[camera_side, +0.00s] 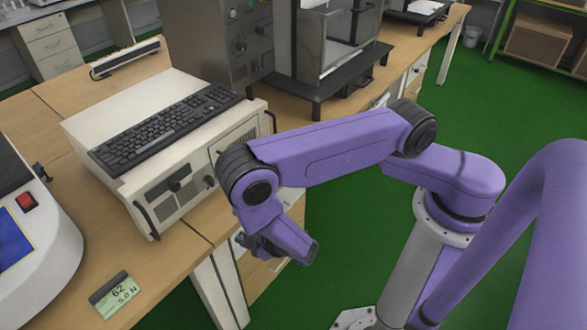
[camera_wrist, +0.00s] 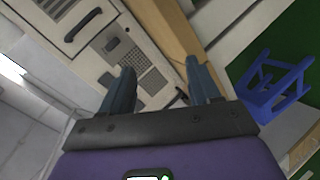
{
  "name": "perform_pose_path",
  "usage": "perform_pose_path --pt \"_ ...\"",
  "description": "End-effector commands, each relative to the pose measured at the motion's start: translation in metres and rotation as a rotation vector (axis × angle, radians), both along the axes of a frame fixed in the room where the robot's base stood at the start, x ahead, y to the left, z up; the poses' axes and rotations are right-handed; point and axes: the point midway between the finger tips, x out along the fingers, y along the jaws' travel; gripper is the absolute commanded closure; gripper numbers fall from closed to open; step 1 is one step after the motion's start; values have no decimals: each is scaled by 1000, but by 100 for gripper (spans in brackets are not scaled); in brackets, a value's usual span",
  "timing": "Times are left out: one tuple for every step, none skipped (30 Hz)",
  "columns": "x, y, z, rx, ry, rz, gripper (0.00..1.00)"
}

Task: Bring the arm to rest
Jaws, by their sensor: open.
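My gripper (camera_wrist: 162,90) shows in the wrist view with its two dark fingers spread apart and nothing between them. In the side view my purple arm is bent at the elbow, and my gripper (camera_side: 275,245) hangs low past the bench's front edge, beside the beige computer case. The fingertips are hard to make out there. In the wrist view the computer case (camera_wrist: 95,55) lies beyond the fingers.
A blue stool (camera_wrist: 275,85) shows at right in the wrist view. Green floor (camera_side: 340,220) is open beneath my arm.

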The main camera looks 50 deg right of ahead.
Motion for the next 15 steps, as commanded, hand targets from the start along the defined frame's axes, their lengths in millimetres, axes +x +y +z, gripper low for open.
perform_pose_path --pt "1 9 5 65 58 -8 38" --pt "0 14 6 99 98 -12 38" --pt "-2 21 8 144 152 -14 38" --pt "-4 26 10 175 190 -16 38" --pt "-6 31 13 204 230 -15 38" --pt "-10 37 17 239 283 -14 38" --pt "-13 41 21 266 321 -12 38" --pt "-17 45 25 291 360 -10 38" --pt "-22 50 30 321 411 -7 38" --pt "-26 54 35 339 448 -2 38" --pt "-31 56 40 358 487 1 38" --pt "-38 60 48 380 536 9 38" --pt "-43 62 54 395 571 14 38" --pt "-48 64 60 406 607 20 38" --pt "-56 65 69 421 654 28 38"
